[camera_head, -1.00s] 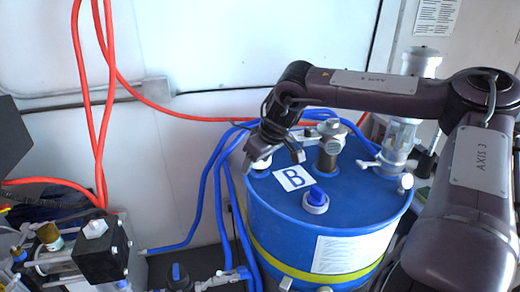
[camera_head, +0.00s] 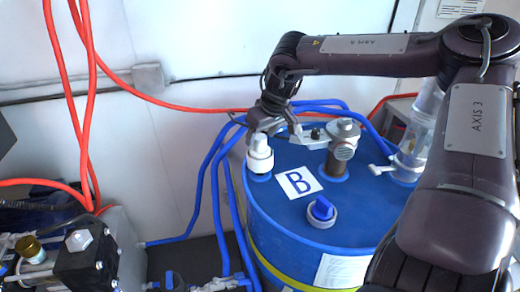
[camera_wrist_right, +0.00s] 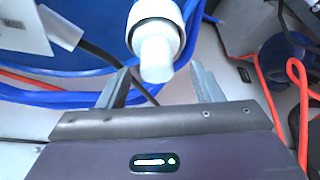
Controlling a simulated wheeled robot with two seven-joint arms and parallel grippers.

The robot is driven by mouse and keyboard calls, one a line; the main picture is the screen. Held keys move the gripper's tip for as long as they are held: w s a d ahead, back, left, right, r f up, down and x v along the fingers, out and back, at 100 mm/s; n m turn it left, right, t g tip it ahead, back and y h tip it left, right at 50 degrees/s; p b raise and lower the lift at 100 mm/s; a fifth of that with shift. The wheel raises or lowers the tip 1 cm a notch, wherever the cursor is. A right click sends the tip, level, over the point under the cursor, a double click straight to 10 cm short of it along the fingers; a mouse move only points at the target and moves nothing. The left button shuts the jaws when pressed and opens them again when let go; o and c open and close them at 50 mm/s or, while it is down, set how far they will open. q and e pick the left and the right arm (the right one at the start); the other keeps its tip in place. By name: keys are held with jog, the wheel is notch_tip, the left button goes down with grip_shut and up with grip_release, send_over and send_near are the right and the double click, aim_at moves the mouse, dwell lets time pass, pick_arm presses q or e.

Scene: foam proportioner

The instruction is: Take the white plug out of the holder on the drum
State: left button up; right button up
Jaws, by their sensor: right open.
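The white plug (camera_head: 260,150) stands upright at the left rear of the blue drum's (camera_head: 300,225) top, above a white base that I take for its holder (camera_head: 259,177). My right gripper (camera_head: 266,126) is at the plug's upper end. In the right wrist view, the open right gripper (camera_wrist_right: 161,85) has its two fingers on either side of the white plug's end (camera_wrist_right: 156,58), with gaps visible. A dark ring circles the white body there. Whether a finger touches the plug is unclear. My left gripper is not in view.
A metal fitting (camera_head: 342,145) stands on the drum right of the plug, with a blue-capped port (camera_head: 322,209) in front. Blue hoses (camera_head: 216,175) run down the drum's left side. A clear cylinder (camera_head: 418,130) stands at right. Red hoses (camera_head: 87,110) hang at left.

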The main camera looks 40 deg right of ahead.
aim_at(261, 138)
jog(key=shift+w+d+f, duration=0.2)
jog(key=shift+f, duration=0.35)
jog(key=shift+w+d+f, duration=0.15)
jog(key=shift+w+f, duration=0.05)
jog(key=shift+f, duration=0.35)
jog(key=shift+w+f, duration=0.15)
jog(key=shift+f, duration=0.1)
jog(key=shift+a, duration=0.1)
jog(key=c, duration=0.7)
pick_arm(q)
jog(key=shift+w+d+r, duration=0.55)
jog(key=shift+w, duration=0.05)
pick_arm(e)
grip_shut()
